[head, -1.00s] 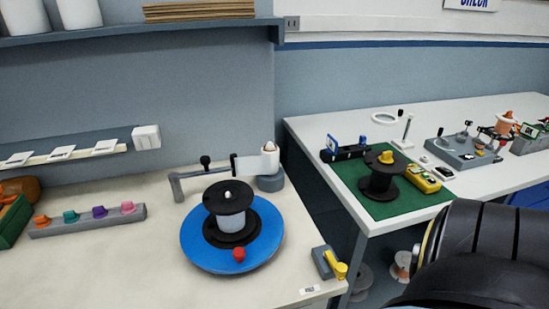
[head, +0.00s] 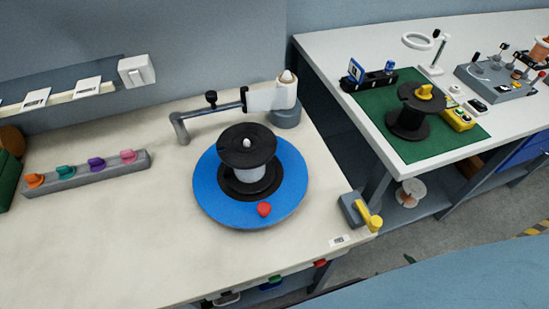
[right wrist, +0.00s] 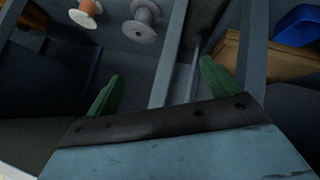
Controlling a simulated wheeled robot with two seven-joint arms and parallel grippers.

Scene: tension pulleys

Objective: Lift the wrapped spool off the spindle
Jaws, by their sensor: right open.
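The spool (head: 247,160) has black flanges and a pale wrapped middle. It stands upright on the blue round turntable (head: 207,200), with the white spindle tip (head: 247,143) showing through its top. A red knob (head: 264,209) sits on the turntable's front. My right gripper (right wrist: 158,72) is open in the right wrist view, with two green fingers wide apart and nothing between them. In the head view its blue body fills the bottom right corner, right of and well away from the spool. My left gripper is not in view.
A grey arm (head: 215,108) with a white roller stands behind the turntable. A yellow-handled lever (head: 362,212) sits at the table's right edge. Coloured knobs (head: 95,168) line a left bar. Another black spool (head: 415,118) stands on a green mat at right. The front left tabletop is clear.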

